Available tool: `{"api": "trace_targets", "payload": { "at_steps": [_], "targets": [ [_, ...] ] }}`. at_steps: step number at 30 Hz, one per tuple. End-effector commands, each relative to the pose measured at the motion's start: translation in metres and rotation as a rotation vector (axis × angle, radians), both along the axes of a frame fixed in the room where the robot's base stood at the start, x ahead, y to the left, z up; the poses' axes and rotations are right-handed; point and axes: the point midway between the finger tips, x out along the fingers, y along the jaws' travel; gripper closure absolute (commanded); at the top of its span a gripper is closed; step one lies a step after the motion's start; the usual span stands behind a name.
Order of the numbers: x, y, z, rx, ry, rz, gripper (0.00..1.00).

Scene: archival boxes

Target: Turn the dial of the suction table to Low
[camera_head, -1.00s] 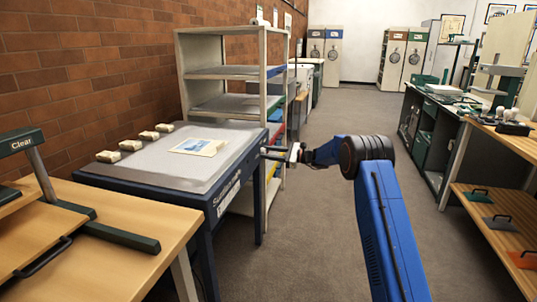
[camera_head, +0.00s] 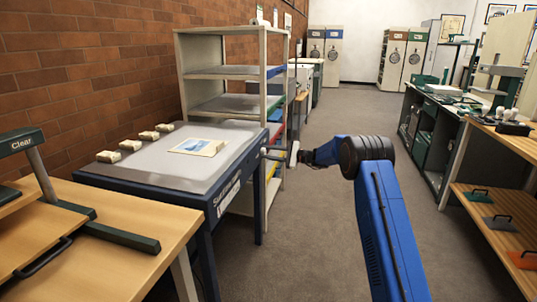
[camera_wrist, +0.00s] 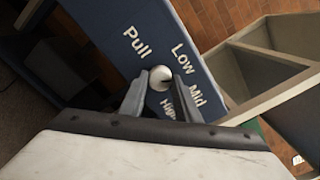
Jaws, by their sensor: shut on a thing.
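The suction table (camera_head: 232,178) stands at the left with a blue frame and a grey top. Its dial (camera_wrist: 160,73) is a small round light knob on the blue front panel (camera_wrist: 120,18) in the wrist view. White words Pull, Low, Mid and High are printed around it. My gripper (camera_wrist: 160,82) has a finger on each side of the dial and is shut on it. Which word the dial points to cannot be told. In the head view my gripper (camera_head: 267,153) reaches the table's right-hand side; the dial is too small to make out there.
A picture on a cream mount (camera_head: 199,147) and several small pale blocks (camera_head: 131,145) lie on the table top. A metal shelf (camera_head: 225,73) stands close behind the table. A wooden bench (camera_head: 130,212) is at front left. The aisle floor (camera_head: 330,115) is clear.

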Motion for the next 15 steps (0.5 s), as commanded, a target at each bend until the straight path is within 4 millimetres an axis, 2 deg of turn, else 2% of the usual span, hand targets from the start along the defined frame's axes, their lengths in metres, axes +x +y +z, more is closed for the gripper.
{"api": "trace_targets", "payload": {
  "at_steps": [15],
  "targets": [
    [0.0000,-0.0009,-0.0007,-0.150,-0.407,0.001,0.93]
  ]
}}
